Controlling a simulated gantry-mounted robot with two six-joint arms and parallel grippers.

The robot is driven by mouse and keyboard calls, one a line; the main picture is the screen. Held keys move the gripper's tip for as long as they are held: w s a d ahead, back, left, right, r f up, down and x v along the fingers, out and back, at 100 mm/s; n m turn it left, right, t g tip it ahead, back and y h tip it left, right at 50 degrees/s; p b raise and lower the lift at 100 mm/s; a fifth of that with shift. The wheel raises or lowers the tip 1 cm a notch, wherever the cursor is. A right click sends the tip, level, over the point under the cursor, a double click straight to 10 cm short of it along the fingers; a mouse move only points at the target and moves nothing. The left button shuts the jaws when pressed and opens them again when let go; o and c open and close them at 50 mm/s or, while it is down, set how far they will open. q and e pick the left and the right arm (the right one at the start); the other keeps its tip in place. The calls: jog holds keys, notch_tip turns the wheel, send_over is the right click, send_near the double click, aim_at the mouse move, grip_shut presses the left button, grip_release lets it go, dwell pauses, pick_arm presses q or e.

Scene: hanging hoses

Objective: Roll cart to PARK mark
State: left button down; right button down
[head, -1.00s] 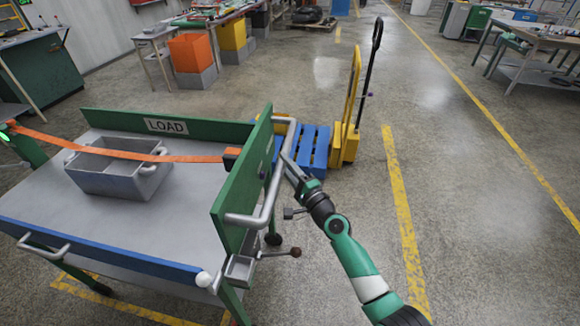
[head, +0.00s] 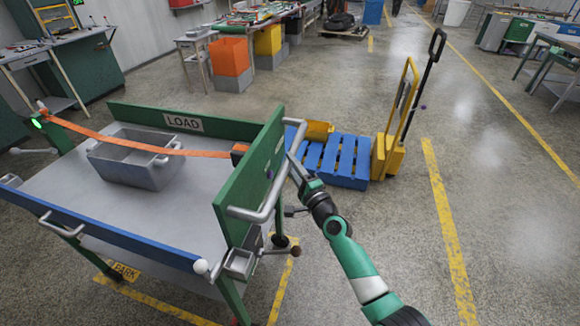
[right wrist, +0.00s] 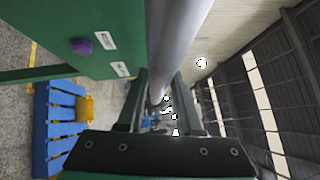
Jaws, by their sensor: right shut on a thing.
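The cart (head: 160,230) is a grey-topped table with green end boards, a LOAD label and a blue front rail. It stands at left centre in the head view. My right gripper (head: 293,168) is shut on the grey bar handle (head: 270,200) at the cart's right end. The handle (right wrist: 172,40) runs between the fingers (right wrist: 158,95) in the right wrist view. The yellow PARK mark (head: 125,271) shows on the floor by the cart's front-left leg, with yellow lines running under the cart. Part of the marked area is hidden by the cart. My left gripper is out of view.
A grey bin (head: 135,165) sits on the cart, with an orange strap (head: 140,148) stretched above it. A blue pallet (head: 345,160) and yellow pallet jack (head: 395,130) stand just beyond the right end. Floor to the right is clear.

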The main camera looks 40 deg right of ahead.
jog(key=shift+w+a+f, duration=0.15)
jog(key=shift+w+a, duration=0.05)
jog(key=shift+w, duration=0.1)
jog(key=c, duration=0.6)
grip_release()
jog(key=shift+s, duration=0.1)
jog(key=shift+s+p, duration=0.3)
jog(key=shift+p, duration=0.1)
jog(key=p+v, duration=0.3)
jog(key=v, duration=0.7)
jog(key=shift+s+a, duration=0.25)
jog(key=shift+s, duration=0.1)
